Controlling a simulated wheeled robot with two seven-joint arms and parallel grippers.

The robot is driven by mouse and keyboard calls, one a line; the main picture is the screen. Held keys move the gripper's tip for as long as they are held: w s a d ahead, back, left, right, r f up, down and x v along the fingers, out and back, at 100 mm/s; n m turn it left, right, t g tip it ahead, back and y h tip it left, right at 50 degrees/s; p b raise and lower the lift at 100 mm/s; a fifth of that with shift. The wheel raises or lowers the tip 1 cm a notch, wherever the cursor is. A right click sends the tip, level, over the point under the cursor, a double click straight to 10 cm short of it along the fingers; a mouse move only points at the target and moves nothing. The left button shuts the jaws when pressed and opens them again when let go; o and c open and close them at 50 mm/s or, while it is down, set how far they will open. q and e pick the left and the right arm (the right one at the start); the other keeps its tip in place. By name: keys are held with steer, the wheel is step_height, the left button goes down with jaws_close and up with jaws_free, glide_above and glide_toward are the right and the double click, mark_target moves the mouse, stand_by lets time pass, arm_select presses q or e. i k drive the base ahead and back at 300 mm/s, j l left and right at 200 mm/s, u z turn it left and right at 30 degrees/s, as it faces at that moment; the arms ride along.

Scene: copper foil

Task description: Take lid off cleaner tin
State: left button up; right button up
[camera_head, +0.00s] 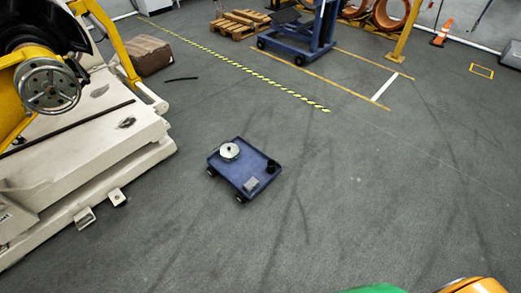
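A small round silvery tin (229,151), which looks like the cleaner tin, stands on the far left part of a low blue cart (226,172). Its top is pale with a small dark spot in the middle. At this distance I cannot tell the lid from the body, but the top looks covered. A dark cup-like object (272,166) and a small grey block (250,184) are also on the cart. Neither of my grippers is in view.
A large off-white machine (90,150) with yellow parts fills the left side. The grey floor around the cart is clear.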

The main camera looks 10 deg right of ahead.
mark_target(229, 151)
steer(key=i+l+z, duration=0.65)
steer(key=i+z, duration=0.2)
steer(key=i+l+z, duration=0.1)
steer(key=i+z, duration=0.8)
steer(key=i+u, duration=0.15)
steer(key=i, duration=0.5)
steer(key=i+l+u, duration=0.15)
steer(key=i, duration=0.5)
steer(key=i+j+u, duration=0.1)
steer(key=i+u, duration=0.15)
steer(key=u, duration=0.15)
steer(key=i+u, duration=0.25)
steer(key=u, duration=0.15)
steer(key=i+l+u, duration=0.1)
steer(key=i+u, duration=0.15)
steer(key=u, duration=0.15)
steer(key=i+l+u, duration=0.15)
steer(key=u, duration=0.25)
steer(key=i, duration=0.1)
